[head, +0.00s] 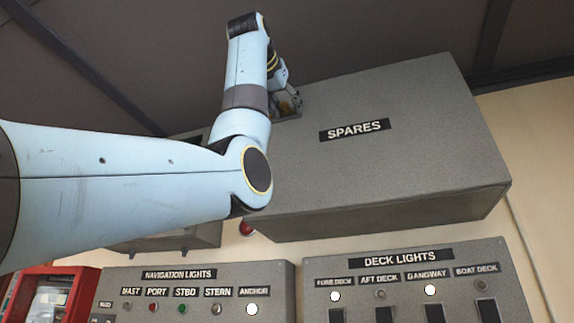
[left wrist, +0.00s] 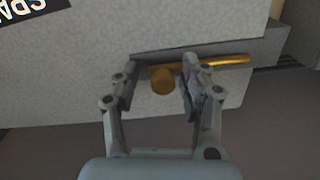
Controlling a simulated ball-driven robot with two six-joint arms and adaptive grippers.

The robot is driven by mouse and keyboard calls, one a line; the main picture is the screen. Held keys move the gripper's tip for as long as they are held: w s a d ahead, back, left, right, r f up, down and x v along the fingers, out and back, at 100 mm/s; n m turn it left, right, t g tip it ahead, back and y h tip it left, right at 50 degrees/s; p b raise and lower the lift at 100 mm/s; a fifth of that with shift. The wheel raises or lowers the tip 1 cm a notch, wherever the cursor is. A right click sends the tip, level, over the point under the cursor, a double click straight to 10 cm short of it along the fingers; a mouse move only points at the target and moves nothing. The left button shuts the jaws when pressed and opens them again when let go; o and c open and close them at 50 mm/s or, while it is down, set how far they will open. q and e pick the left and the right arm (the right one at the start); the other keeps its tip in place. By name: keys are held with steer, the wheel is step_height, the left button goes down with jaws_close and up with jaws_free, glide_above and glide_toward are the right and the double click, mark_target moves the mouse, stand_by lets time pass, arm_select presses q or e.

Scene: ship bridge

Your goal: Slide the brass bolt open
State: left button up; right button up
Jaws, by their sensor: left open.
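The brass bolt (left wrist: 228,61) is a thin rod on a dark plate on the grey SPARES locker (head: 420,130). Its round brass knob (left wrist: 162,81) shows between the two fingers of my left gripper (left wrist: 160,70) in the left wrist view. The fingers are open, one on each side of the knob. The right-hand finger covers part of the rod; I cannot tell if it touches. In the head view my left gripper (head: 286,98) is at the locker's upper left side, and my arm hides most of the bolt. My right gripper is not in view.
Below the locker are the navigation lights panel (head: 200,292) and the deck lights panel (head: 400,276), with lamps and switches. A red box (head: 48,292) stands at lower left. Dark ceiling beams run above. The space in front of the locker's right part is clear.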

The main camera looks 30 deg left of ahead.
arm_select(q)
steer(key=v, duration=1.1)
steer(key=shift+s+d, duration=0.2)
steer(key=shift+s, duration=0.05)
steer(key=shift+f, duration=0.1)
